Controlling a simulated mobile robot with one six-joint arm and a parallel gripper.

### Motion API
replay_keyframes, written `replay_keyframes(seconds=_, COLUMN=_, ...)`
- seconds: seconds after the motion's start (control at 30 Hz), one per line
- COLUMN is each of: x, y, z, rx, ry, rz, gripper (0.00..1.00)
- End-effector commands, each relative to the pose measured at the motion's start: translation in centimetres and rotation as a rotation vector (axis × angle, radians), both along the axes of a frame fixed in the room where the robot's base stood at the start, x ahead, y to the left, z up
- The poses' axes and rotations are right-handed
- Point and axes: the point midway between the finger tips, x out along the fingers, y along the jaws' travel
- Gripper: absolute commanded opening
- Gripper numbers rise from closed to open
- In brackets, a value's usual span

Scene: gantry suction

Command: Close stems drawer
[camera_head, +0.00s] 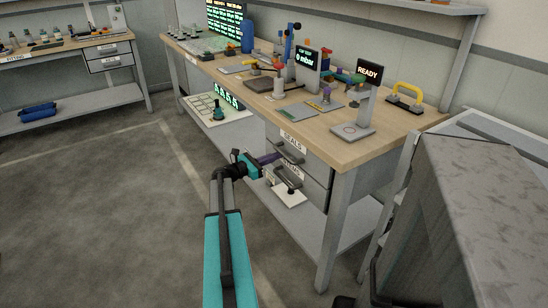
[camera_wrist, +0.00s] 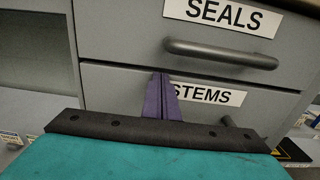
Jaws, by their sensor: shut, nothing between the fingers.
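The stems drawer (camera_wrist: 110,83) is a grey front with a white STEMS label, its first letter partly covered by my fingers in the wrist view. The stems drawer's dark handle (camera_wrist: 228,121) is mostly hidden behind my gripper's body. My gripper (camera_wrist: 162,80) has purple fingers, shut and empty, pointing at the stems front left of the label. Contact cannot be told. It also shows in the head view (camera_head: 272,157).
The seals drawer (camera_wrist: 110,35) with its bar handle (camera_wrist: 220,53) is directly above. The workbench (camera_head: 345,152) carries a READY display (camera_head: 369,71) and several tools. A lower shelf (camera_head: 310,225) runs beneath. A grey cabinet (camera_head: 480,200) stands at right. Open floor (camera_head: 110,220) lies left.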

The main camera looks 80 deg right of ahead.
Motion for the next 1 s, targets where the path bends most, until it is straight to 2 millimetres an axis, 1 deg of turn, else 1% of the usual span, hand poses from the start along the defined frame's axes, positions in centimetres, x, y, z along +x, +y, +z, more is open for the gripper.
replay_keyframes(seconds=0.03, x=-0.4, y=-0.2, z=0.4, rx=-0.004, ry=0.004, rz=-0.003, gripper=0.00)
replay_keyframes(seconds=0.17, x=0.2, y=0.6, z=0.4, rx=-0.004, ry=0.003, rz=-0.001, gripper=0.00)
replay_keyframes(seconds=0.37, x=1.7, y=2.8, z=0.3, rx=-0.003, ry=0.004, rz=0.001, gripper=0.00)
replay_keyframes(seconds=0.8, x=6.6, y=8.1, z=0.1, rx=-0.003, ry=0.003, rz=0.002, gripper=0.00)
replay_keyframes(seconds=1.0, x=8.2, y=9.8, z=0.1, rx=-0.002, ry=0.002, rz=0.001, gripper=0.00)
